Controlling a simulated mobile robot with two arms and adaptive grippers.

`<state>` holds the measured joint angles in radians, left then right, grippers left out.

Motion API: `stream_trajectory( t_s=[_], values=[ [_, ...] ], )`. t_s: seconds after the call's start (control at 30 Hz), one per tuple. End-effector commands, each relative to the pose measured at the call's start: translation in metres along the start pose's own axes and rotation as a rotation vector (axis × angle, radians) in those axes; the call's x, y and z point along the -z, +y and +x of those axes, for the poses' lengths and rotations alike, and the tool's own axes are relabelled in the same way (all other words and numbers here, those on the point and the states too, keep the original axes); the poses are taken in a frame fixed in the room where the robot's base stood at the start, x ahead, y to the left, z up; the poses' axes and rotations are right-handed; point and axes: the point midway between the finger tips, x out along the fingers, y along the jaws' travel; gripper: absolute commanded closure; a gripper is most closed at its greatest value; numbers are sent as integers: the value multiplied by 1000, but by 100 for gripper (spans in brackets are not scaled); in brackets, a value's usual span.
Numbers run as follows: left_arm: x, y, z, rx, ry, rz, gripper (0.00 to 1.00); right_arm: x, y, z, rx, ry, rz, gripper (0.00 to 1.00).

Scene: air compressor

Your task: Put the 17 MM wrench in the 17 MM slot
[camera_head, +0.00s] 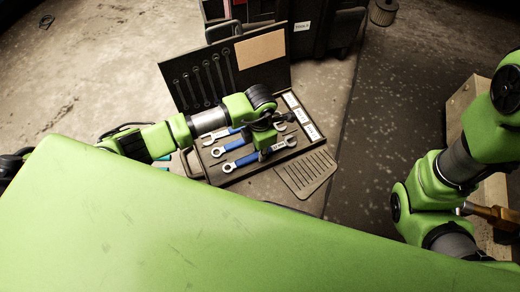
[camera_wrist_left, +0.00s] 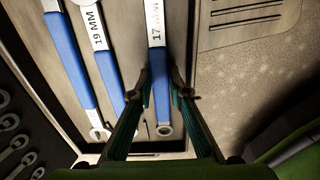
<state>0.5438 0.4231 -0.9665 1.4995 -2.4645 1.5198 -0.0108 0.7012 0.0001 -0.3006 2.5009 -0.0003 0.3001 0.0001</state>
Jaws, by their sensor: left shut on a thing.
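The blue-handled 17 MM wrench (camera_head: 240,161) lies along the near side of the open tool case (camera_head: 213,179). Its "17 MM" label shows in the left wrist view (camera_wrist_left: 156,45). My left gripper (camera_head: 265,146) reaches down over the case. In the wrist view its fingers (camera_wrist_left: 161,95) stand on either side of this wrench's handle, shut on it. The 19 MM wrench (camera_wrist_left: 111,70) and another blue wrench (camera_wrist_left: 68,60) lie beside it. White slot labels (camera_head: 312,132) line the case's right edge; their text is too small to read. My right gripper is not in view.
The case's raised lid (camera_head: 225,75) stands behind the tray and holds several dark wrenches. A slotted plate (camera_head: 306,174) lies on the floor right of the case. A black box (camera_head: 310,28) stands behind the lid. A wooden crate (camera_head: 482,112) stands at the right by my right arm.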

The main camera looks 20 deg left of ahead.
Motion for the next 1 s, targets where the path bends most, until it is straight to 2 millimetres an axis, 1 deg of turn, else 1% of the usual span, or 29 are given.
stream_trajectory(
  t_s=[0.47,0.5,0.53,0.57,0.87,1.0],
  values=[
    [0,0,10,0,-1,-1,100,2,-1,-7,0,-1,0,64],
    [0,0,9,0,-1,-1,73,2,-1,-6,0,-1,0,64],
    [0,0,9,0,-1,-1,65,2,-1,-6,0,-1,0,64],
    [0,0,9,0,-1,-1,64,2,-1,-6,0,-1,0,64],
    [0,-1,9,1,1,0,64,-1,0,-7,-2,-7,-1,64],
    [0,0,-1,-1,-1,1,64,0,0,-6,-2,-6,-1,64]
  ],
)
